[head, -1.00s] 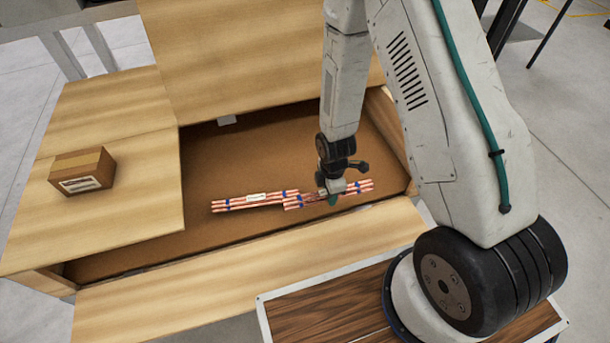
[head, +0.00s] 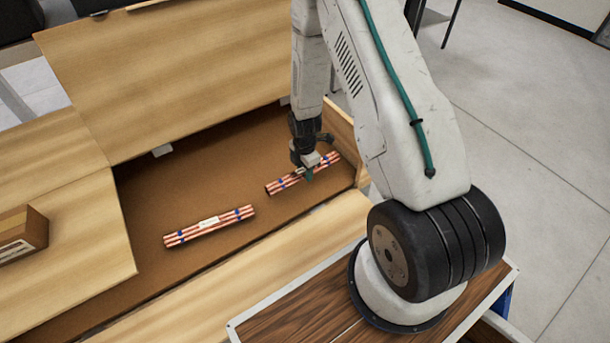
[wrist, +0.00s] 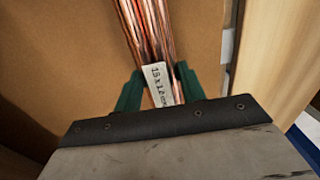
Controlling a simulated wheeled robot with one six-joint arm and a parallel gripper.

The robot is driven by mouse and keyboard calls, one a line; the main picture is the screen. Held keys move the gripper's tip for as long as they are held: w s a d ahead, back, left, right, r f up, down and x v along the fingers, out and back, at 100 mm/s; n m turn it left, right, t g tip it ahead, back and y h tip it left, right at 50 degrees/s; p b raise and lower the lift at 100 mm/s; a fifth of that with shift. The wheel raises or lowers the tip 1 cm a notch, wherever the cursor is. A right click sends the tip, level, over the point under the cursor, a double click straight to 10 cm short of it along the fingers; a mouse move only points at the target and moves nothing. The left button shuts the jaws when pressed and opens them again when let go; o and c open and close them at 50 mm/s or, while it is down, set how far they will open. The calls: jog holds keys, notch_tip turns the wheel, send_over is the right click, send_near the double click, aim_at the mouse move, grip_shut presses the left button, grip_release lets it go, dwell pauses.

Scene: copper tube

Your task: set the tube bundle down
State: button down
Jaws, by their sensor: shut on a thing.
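My gripper (head: 309,172) is shut on a copper tube bundle (head: 283,185) with blue bands, inside the right part of a large open cardboard box (head: 150,190). In the wrist view the green fingers of my gripper (wrist: 157,88) lie on both sides of the held bundle (wrist: 147,35), around its white label. Whether the held bundle touches the box floor I cannot tell. A second tube bundle (head: 210,227), with blue bands and a white label, lies on the box floor to the left, apart from the held one.
A small cardboard carton (head: 22,235) sits on the left flap of the box. The right box wall (head: 343,140) is close to the held bundle. Bare floor shows between the two bundles and behind them.

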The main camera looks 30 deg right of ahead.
jog(key=shift+w+d+f, duration=0.1)
jog(key=shift+d+f, duration=0.05)
jog(key=shift+f, duration=0.75)
jog(key=shift+w+d+f, duration=0.1)
jog(key=shift+f, duration=0.75)
jog(key=shift+f, duration=0.1)
jog(key=c, duration=0.8)
grip_release()
jog(key=shift+c, duration=0.2)
